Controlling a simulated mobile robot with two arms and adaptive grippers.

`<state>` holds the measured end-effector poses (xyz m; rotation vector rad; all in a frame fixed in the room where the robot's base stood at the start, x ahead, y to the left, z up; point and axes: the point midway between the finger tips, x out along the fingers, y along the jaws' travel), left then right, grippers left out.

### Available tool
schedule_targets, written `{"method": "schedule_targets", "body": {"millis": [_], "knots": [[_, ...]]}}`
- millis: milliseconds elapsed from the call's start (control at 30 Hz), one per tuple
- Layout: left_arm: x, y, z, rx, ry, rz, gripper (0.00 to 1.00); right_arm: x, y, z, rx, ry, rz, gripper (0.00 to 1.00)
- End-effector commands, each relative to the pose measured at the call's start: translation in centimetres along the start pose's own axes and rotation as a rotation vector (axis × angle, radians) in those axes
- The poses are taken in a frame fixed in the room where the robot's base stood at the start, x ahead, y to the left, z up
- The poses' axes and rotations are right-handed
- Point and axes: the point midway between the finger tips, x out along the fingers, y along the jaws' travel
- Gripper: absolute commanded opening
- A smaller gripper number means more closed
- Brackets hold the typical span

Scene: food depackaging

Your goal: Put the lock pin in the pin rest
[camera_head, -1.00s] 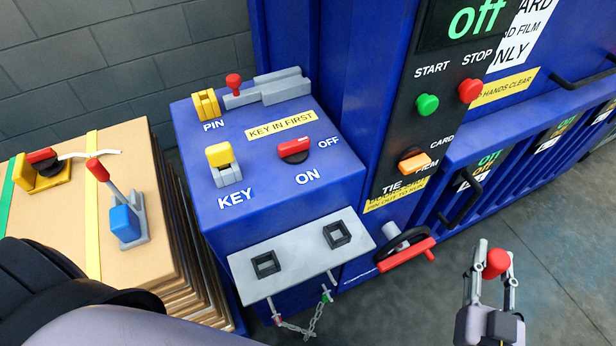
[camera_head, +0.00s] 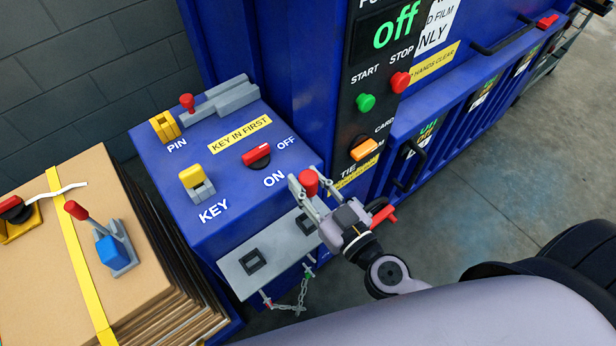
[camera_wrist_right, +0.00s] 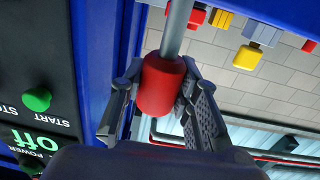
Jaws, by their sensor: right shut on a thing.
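The lock pin (camera_head: 308,182) has a red knob, and its grey shaft shows in the right wrist view, where the red knob (camera_wrist_right: 161,86) sits between the fingers. My right gripper (camera_head: 309,190) is shut on the knob, beside the right end of the grey shelf (camera_head: 278,251) on the blue control box. The shelf has two black square sockets, a left one (camera_head: 252,261) and a right one (camera_head: 305,223) close by the gripper. No label shows which is the pin rest. In the head view the shaft is hidden. My left gripper is out of view.
The control box top carries a red switch (camera_head: 257,155), a yellow key piece (camera_head: 192,178), a yellow pin piece (camera_head: 164,126) and a grey latch (camera_head: 222,104). A chain (camera_head: 290,307) hangs under the shelf. A cardboard stack (camera_head: 60,240) stands left; floor is open at right.

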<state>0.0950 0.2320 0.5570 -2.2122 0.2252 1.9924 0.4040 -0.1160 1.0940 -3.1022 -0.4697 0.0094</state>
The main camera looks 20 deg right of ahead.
Motion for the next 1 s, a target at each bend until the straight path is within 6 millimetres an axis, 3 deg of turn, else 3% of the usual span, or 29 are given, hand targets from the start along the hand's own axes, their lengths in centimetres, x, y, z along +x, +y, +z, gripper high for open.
{"method": "schedule_targets", "body": {"millis": [267, 700, 1000], "knots": [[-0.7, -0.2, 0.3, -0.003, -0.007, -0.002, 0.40, -0.1, 0.0, -0.2, -0.005, -0.001, 0.000, 0.00], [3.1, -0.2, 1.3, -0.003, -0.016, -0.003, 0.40, 0.0, 0.1, 4.3, -0.002, 0.001, 0.001, 0.00], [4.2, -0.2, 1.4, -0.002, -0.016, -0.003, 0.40, 0.0, 0.1, 5.7, -0.001, 0.001, 0.001, 0.00]]}}
